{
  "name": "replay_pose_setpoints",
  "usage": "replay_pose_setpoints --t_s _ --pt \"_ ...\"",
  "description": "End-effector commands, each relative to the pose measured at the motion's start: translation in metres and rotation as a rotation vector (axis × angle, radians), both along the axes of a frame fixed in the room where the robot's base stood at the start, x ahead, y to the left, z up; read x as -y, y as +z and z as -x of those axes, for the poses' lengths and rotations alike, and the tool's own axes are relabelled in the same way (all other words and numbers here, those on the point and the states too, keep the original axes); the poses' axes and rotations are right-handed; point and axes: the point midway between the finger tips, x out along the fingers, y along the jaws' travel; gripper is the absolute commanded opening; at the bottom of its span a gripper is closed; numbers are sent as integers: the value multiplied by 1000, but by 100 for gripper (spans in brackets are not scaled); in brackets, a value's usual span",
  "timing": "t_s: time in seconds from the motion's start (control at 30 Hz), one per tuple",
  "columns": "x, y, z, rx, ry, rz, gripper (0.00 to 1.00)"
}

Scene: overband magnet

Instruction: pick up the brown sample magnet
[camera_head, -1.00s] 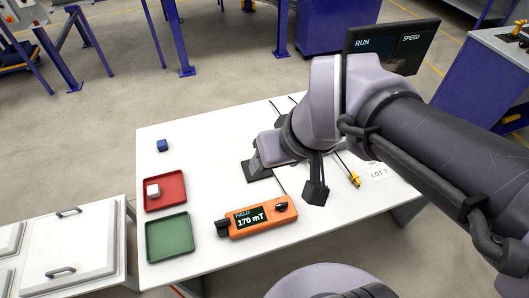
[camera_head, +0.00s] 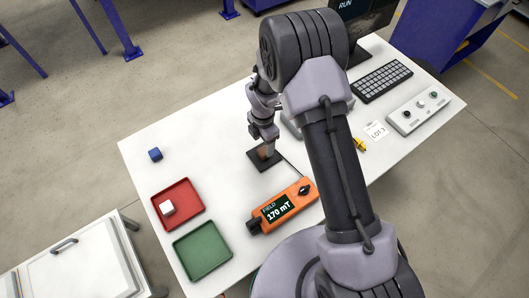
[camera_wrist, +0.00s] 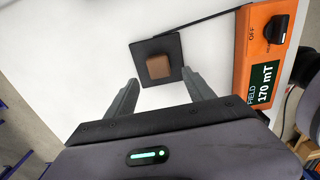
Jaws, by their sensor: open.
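The brown sample magnet (camera_wrist: 158,67) is a small block on a black square pad (camera_wrist: 143,47) on the white table. In the head view the pad (camera_head: 263,164) shows near the table's middle, with a little of the brown magnet (camera_head: 262,154) visible beside my gripper (camera_head: 267,148). In the wrist view my gripper (camera_wrist: 163,92) is open and empty. Its two fingers stand apart, and the magnet lies ahead of the gap between them. My gripper appears above the pad, not closed on the magnet.
An orange field meter (camera_head: 284,207) reading 170 mT stands close to the pad, with a cable between them. A red tray (camera_head: 188,192) holds a white cube (camera_head: 167,208). A green tray (camera_head: 203,252), blue cube (camera_head: 155,154), keyboard (camera_head: 382,81) and control box (camera_head: 419,110) are also there.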

Motion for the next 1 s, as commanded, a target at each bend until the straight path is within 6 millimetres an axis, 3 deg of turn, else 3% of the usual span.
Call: replay_pose_setpoints --t_s 0.17,0.4,0.63,0.93,1.0 --pt "1 -18 -1 0 0 0 62" --pt "3 -62 -3 -2 -1 0 62" --pt "3 -64 -3 1 -1 -1 60" --pt "3 -63 -3 1 -2 -1 1" --pt "3 -63 -3 1 -2 -1 0"
